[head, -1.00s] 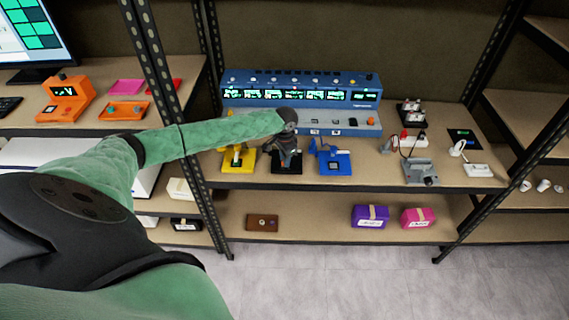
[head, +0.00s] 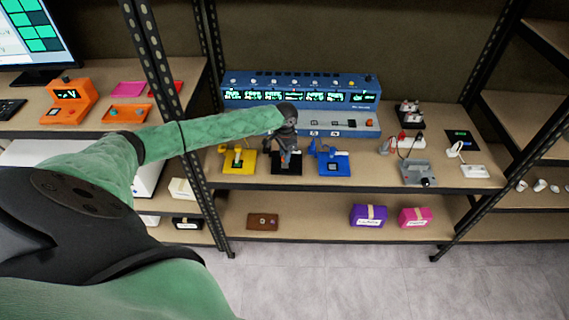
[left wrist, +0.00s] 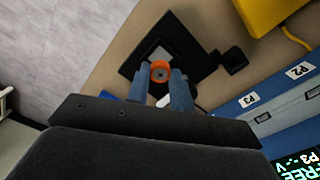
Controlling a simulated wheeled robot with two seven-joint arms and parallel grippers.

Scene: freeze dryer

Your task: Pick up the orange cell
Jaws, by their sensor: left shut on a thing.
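The orange cell (left wrist: 160,69) shows end-on in the left wrist view, as an orange ring with a grey centre. It is between the two blue-grey fingers of my left gripper (left wrist: 164,80), which is shut on it. A black stand with a lighter plate (left wrist: 139,58) lies below the cell; I cannot tell whether they touch. In the head view my left gripper (head: 286,156) is over the black stand (head: 287,169), between the yellow and blue stands. The cell is too small to make out there. My right gripper is not in view.
A yellow stand (head: 237,161) and a blue stand (head: 331,163) flank the black one closely. A blue instrument with lit displays (head: 300,97) stands behind. A grey device (head: 418,174) with a cable is farther right. Black shelf posts (head: 165,90) rise beside my left arm.

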